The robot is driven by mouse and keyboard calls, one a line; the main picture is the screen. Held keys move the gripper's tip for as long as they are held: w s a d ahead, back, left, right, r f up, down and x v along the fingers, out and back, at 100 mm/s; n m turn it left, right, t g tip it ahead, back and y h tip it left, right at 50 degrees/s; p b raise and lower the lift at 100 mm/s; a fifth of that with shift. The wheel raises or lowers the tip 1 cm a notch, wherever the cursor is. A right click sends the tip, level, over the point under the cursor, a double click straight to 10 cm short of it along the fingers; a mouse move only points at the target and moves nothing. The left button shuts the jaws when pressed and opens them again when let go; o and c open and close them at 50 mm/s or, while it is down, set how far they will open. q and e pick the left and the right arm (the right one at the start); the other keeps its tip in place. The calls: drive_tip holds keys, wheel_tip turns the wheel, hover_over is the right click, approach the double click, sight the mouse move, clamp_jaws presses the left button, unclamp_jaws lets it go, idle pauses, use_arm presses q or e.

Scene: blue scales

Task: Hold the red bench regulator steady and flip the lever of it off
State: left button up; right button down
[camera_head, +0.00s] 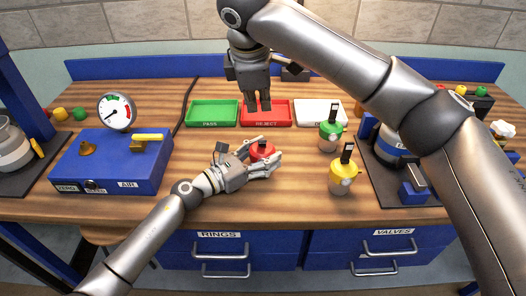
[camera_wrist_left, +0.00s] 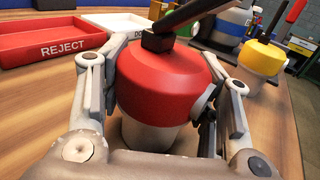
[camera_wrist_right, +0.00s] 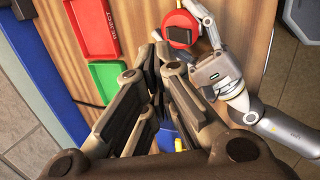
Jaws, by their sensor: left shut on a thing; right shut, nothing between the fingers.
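The red bench regulator (camera_head: 262,149) stands upright on the wooden bench in front of the trays. My left gripper (camera_wrist_left: 165,95) is shut on it, one finger on each side of its red body (camera_wrist_left: 150,78). A dark lever (camera_wrist_left: 190,14) on its top slants up to the right in the left wrist view and runs out of the frame. My right gripper (camera_head: 259,104) is shut and empty, pointing down over the red REJECT tray, behind and above the regulator. In the right wrist view the regulator (camera_wrist_right: 180,32) lies beyond the closed fingers, near the top.
A green regulator (camera_head: 329,141) and a yellow one (camera_head: 341,181) stand to the right. The PASS tray (camera_head: 212,122), REJECT tray (camera_head: 282,121) and white tray (camera_head: 318,122) line the back. A blue gauge box (camera_head: 118,170) stands left; a dark mat (camera_head: 385,190) lies right.

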sight(262, 141)
drive_tip(key=s+d+f+n+t+y, duration=0.1)
drive_tip(key=s+f+n, duration=0.2)
drive_tip(key=s+n, duration=0.45)
drive_tip(key=s+f+n+t, duration=0.1)
drive_tip(key=s+f+n, duration=0.25)
drive_tip(key=n, duration=0.65)
drive_tip(key=x, duration=0.9)
drive_tip(key=shift+w+r, duration=1.35)
drive_tip(key=shift+r, duration=0.15)
